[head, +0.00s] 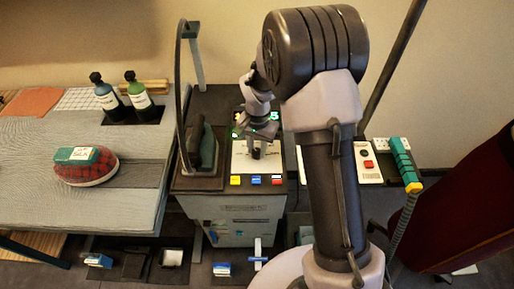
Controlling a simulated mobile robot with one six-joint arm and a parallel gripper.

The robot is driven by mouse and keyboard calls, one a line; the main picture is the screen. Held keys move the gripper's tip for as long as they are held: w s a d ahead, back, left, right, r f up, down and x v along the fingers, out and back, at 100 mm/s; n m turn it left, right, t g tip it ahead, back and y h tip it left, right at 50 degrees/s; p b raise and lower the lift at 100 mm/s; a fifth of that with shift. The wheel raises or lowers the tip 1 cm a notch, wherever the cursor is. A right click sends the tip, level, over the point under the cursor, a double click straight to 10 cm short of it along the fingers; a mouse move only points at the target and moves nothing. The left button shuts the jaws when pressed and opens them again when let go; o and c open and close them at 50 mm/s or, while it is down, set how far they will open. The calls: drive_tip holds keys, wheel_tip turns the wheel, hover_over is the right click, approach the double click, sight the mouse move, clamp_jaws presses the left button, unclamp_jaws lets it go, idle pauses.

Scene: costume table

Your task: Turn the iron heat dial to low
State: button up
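The iron (202,147) rests on a dark pad at the left side of the ironing station. A pale control panel (240,165) lies to its right, with a lit display of yellow and green characters behind it. My gripper (256,154) points down over the panel, with its tips at or just above the panel's middle. I cannot make out the heat dial or its setting; my gripper and wrist cover part of the panel. The fingers are too small and dark to tell whether they are open or shut.
Yellow, blue and red blocks (256,180) line the station's front edge. A grey table (120,212) at left holds a red cushion (86,168) and two bottles (138,95). A small panel with a red button (368,164) and a teal-wrapped handle (404,160) are at right.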

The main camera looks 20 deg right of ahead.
clamp_jaws()
drive_tip(key=n+p, duration=0.1)
drive_tip(key=n, duration=0.2)
drive_tip(key=shift+r+n+p, duration=0.1)
drive_tip(key=shift+n+p, duration=0.9)
drive_tip(key=shift+n, duration=1.6)
drive_tip(key=o, duration=0.7)
unclamp_jaws()
